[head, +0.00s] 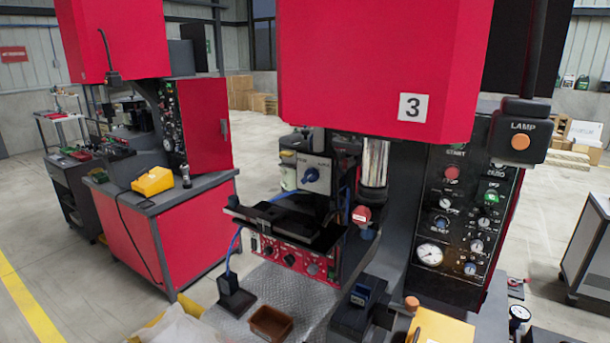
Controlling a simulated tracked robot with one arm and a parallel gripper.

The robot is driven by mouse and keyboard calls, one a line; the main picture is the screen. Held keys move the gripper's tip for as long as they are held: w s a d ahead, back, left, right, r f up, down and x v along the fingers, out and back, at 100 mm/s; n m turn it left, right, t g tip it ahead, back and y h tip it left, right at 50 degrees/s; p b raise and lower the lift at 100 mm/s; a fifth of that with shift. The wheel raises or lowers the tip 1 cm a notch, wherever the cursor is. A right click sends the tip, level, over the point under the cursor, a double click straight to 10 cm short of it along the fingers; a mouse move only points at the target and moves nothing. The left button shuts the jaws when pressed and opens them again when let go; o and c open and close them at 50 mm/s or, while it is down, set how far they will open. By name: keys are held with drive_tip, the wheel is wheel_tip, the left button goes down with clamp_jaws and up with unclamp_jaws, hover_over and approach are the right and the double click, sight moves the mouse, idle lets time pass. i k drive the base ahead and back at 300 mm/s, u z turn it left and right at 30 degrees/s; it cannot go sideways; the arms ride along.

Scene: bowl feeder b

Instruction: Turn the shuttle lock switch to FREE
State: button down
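The shuttle lock switch cannot be told for sure, since most labels are too small to read. A grey box with a blue rotary knob (311,175) stands behind the black shuttle tray (285,222) on the machine marked 3. Small marks sit at either side of the knob, but I cannot read them or its setting. Below the tray, a red front panel (290,260) carries several small knobs. A tall black control panel (465,205) at the right carries several knobs, buttons and a white gauge (429,255). My gripper is not in view.
A large red housing (370,70) overhangs the work area. A black lamp box (520,135) hangs at the right. A brown tray (271,323) and a black block (236,296) lie on the metal plate in front. A second red machine (165,235) stands left, with open floor between.

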sight(311, 174)
drive_tip(key=i, duration=1)
drive_tip(key=z, duration=0.05)
